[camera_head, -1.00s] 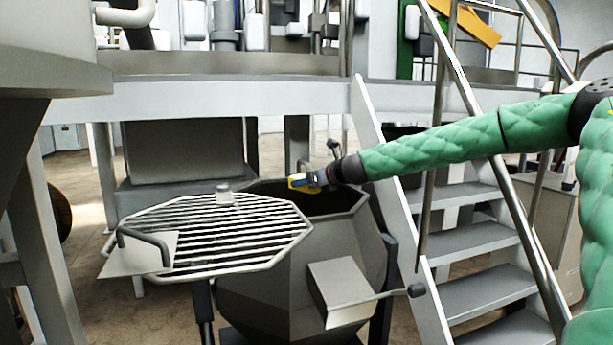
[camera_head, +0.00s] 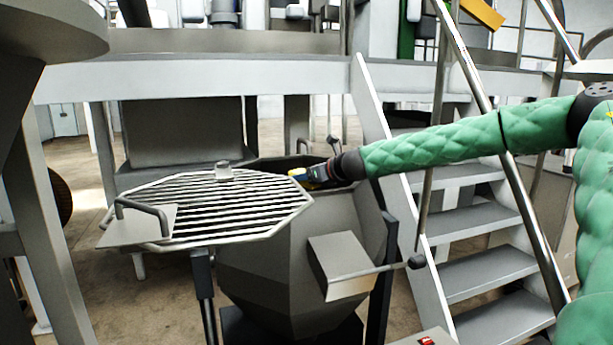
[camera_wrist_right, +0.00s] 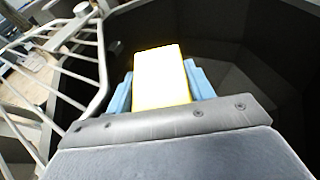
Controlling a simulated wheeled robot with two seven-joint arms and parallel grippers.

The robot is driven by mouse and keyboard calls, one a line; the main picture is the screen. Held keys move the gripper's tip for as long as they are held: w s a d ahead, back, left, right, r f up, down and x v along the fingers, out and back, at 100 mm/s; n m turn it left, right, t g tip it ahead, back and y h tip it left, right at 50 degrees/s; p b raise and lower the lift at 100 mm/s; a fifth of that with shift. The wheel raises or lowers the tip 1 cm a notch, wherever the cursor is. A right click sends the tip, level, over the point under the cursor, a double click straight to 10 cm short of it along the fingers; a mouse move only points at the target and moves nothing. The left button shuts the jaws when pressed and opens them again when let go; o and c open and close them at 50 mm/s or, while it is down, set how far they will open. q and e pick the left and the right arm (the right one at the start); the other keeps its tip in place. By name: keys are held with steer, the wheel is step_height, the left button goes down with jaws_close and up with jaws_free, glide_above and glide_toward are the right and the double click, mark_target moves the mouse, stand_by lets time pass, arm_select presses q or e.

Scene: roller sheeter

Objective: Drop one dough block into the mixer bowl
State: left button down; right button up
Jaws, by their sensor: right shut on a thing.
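The mixer bowl (camera_head: 268,250) is a grey faceted vessel in the middle of the head view, its dark opening at the top partly uncovered. My right gripper (camera_head: 308,176) reaches in from the right over the opening. In the right wrist view it (camera_wrist_right: 161,90) is shut on a pale yellow dough block (camera_wrist_right: 160,76), held between its light blue fingers. The dark inside of the bowl shows around and beyond the block. The block shows as a small yellow patch in the head view (camera_head: 298,173). My left gripper is not in view.
A slatted grate lid (camera_head: 215,232) juts out left of the bowl opening, close to the gripper; its bars also show at left in the wrist view (camera_wrist_right: 82,55). Metal stairs (camera_head: 470,225) with rails stand at right, behind my arm. A platform (camera_head: 230,80) spans the back.

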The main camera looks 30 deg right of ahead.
steer(key=o, duration=1.2)
steer(key=shift+s+r, duration=0.1)
arm_select(q)
step_height(320, 180, up, 8)
steer(key=w+d+b, duration=0.1)
steer(key=w+b, duration=0.1)
steer(key=shift+f, duration=0.25)
arm_select(e)
steer(key=v, duration=0.7)
steer(key=shift+s+d+r, duration=0.1)
steer(key=shift+s, duration=0.15)
arm_select(q)
steer(key=shift+f, duration=0.15)
steer(key=shift+s, duration=0.1)
